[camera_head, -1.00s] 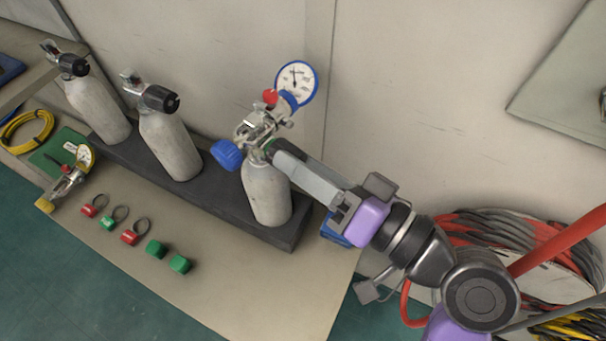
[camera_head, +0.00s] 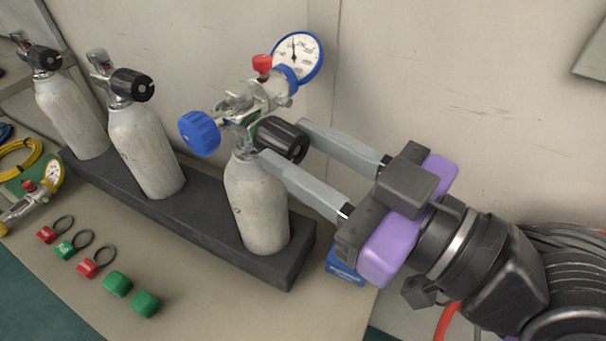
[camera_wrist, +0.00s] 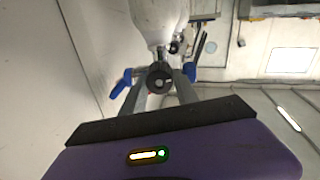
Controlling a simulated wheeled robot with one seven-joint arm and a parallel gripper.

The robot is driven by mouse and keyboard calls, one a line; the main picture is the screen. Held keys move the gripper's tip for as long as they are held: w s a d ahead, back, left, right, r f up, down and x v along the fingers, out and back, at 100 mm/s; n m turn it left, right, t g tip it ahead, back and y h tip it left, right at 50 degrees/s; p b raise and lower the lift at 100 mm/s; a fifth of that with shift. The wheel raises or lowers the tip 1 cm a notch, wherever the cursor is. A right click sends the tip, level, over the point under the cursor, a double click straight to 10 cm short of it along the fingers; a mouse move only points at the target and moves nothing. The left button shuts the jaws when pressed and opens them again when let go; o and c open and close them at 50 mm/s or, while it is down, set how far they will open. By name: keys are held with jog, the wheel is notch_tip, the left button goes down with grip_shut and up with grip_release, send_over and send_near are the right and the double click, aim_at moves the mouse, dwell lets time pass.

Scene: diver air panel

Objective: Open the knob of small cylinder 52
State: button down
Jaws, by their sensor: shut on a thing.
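The right-hand grey small cylinder (camera_head: 258,210) stands upright on the dark base; I cannot read a number on it. A black knob (camera_head: 284,140) sticks out from the right of its valve. My gripper (camera_head: 281,139) comes from the right and is shut on this knob, one finger on each side. A regulator with a blue handwheel (camera_head: 200,133), a red knob (camera_head: 262,64) and a white dial gauge (camera_head: 298,56) is mounted at the valve. In the wrist view the knob (camera_wrist: 160,80) sits between the fingers, with the cylinder (camera_wrist: 158,18) beyond.
Two more grey cylinders with black knobs, a middle one (camera_head: 146,150) and a left one (camera_head: 72,115), stand on the dark base (camera_head: 205,215). Red and green caps (camera_head: 117,284) lie in front. A yellow-gauge regulator (camera_head: 30,198) lies at left. A wall (camera_head: 420,80) rises behind.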

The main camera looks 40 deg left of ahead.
jog(key=n+b, duration=0.2)
jog(key=f+n+b, duration=0.1)
jog(key=n+b, duration=0.1)
jog(key=b, duration=0.1)
jog(key=shift+n+b, duration=0.35)
jog(key=shift+n, duration=0.05)
jog(key=n+b, duration=0.3)
jog(key=b, duration=0.1)
jog(key=shift+n, duration=0.4)
jog(key=n+b, duration=0.4)
jog(key=shift+r+b, duration=0.1)
jog(key=shift+b, duration=0.25)
jog(key=shift+r+n+g+b, duration=0.15)
jog(key=shift+n+g+b, duration=0.15)
jog(key=shift+n+b, duration=0.75)
jog(key=shift+n, duration=0.35)
jog(key=c, duration=0.9)
grip_release()
jog(key=shift+r, duration=0.1)
